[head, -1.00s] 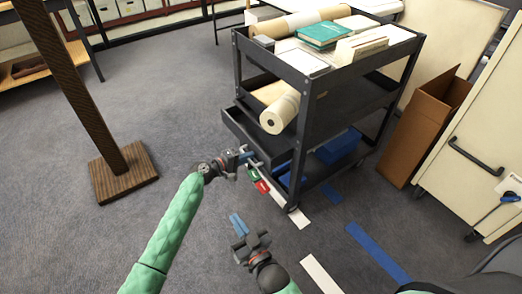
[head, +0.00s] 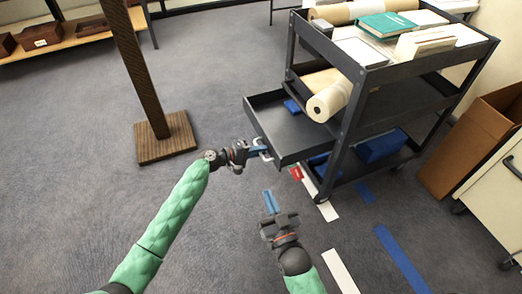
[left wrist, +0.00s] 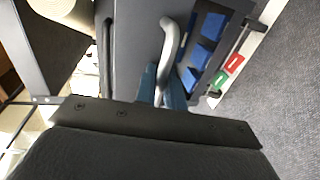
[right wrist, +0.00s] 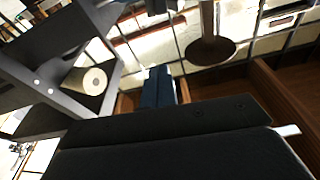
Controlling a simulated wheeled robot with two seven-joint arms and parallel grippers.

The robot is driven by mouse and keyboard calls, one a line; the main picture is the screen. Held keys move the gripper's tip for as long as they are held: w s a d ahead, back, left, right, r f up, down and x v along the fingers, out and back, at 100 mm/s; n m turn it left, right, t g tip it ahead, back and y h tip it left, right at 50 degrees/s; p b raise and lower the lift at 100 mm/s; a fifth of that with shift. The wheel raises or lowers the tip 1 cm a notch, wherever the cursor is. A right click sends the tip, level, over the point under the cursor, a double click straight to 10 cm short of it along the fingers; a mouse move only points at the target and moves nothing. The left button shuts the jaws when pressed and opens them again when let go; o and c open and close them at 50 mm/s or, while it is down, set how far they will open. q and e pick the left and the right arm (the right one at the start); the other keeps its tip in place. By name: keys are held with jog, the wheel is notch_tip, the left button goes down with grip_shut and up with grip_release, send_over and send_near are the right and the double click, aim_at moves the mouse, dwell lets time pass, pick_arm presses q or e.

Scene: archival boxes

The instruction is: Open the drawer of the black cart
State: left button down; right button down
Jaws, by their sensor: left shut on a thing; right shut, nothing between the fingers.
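The black cart (head: 352,125) stands right of centre in the head view. Its drawer (head: 290,130) sticks well out to the left, with its inside showing and a small blue item (head: 292,106) in it. My left gripper (head: 259,151) is at the drawer's front and shut on its pale metal handle (head: 266,153). The handle shows as a curved bar (left wrist: 168,40) in the left wrist view, between the blue fingers (left wrist: 160,85). My right gripper (head: 269,201) is shut and empty, below the drawer in the picture and apart from the cart.
A roll (head: 330,101) lies on the cart's middle level; a teal book (head: 387,25) and papers are on top. A post with a square base (head: 167,139) stands at left. A cardboard box (head: 480,145) stands at right.

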jog(key=shift+f, duration=0.1)
pick_arm(q)
jog(key=c, duration=1.9)
grip_release()
pick_arm(e)
jog(key=shift+s+f, duration=0.1)
jog(key=shift+f, duration=0.1)
pick_arm(q)
jog(key=shift+a, duration=0.15)
